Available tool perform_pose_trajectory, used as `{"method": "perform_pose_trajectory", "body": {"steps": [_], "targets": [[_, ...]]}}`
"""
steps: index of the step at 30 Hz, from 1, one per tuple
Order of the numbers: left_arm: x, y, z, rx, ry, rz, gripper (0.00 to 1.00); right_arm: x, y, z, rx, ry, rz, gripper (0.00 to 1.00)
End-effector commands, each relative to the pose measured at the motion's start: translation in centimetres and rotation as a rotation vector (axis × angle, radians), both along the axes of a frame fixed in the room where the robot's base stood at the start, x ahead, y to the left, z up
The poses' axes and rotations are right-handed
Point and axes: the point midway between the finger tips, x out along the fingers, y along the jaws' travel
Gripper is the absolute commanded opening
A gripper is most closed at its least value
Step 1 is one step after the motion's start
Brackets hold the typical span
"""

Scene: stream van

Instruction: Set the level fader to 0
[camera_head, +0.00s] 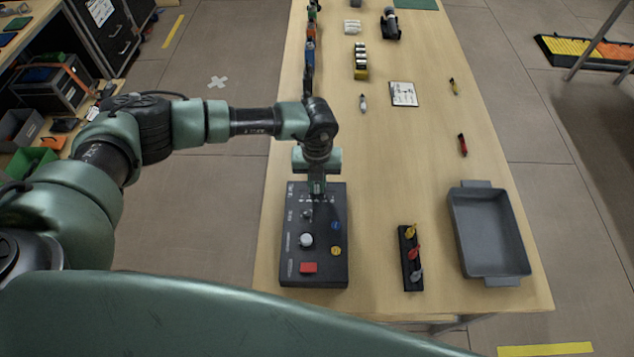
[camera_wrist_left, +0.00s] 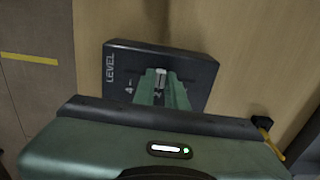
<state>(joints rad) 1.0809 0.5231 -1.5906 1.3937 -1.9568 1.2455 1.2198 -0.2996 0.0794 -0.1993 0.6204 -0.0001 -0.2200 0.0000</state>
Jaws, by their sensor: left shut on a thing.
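The black control panel (camera_head: 335,268) lies on the wooden table. My left gripper (camera_head: 317,190) reaches down onto its far end. In the left wrist view the panel (camera_wrist_left: 200,60) shows the word LEVEL and a digit 4 beside the fader slot. There my left gripper (camera_wrist_left: 162,88) is shut on the light fader cap (camera_wrist_left: 160,72), with a finger on either side. The gripper hides most of the slot and its scale, so the exact setting is not readable. In the head view the gripper covers the cap. My right gripper is not in view.
The panel also carries a white knob (camera_head: 306,240), a red button (camera_head: 308,267), a blue button (camera_head: 337,225) and a yellow one (camera_head: 336,251). A black rack (camera_head: 407,272) with coloured pieces and a grey tray (camera_head: 457,222) stand to the right. The table between panel and rack is clear.

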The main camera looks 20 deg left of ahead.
Motion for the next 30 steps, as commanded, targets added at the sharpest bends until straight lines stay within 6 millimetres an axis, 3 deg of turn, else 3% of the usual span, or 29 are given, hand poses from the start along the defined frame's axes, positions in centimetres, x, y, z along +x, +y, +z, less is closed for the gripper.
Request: {"method": "perform_pose_trajectory", "body": {"steps": [9,18,27,28,30], "targets": [[0.1,-0.2,0.1,-0.002,-0.002,0.0,0.0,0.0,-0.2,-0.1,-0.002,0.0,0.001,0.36],[1.3,-4.2,-0.1,-0.003,-0.004,-0.002,0.0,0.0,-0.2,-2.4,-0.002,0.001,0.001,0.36],[1.4,-4.6,0.2,-0.007,-0.005,-0.002,0.0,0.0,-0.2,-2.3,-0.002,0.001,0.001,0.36],[1.4,-4.6,0.2,-0.008,-0.005,-0.002,0.18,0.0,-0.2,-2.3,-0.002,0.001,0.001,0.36],[1.4,-4.6,0.2,-0.007,-0.004,-0.002,0.35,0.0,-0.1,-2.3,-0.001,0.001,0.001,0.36]]}}
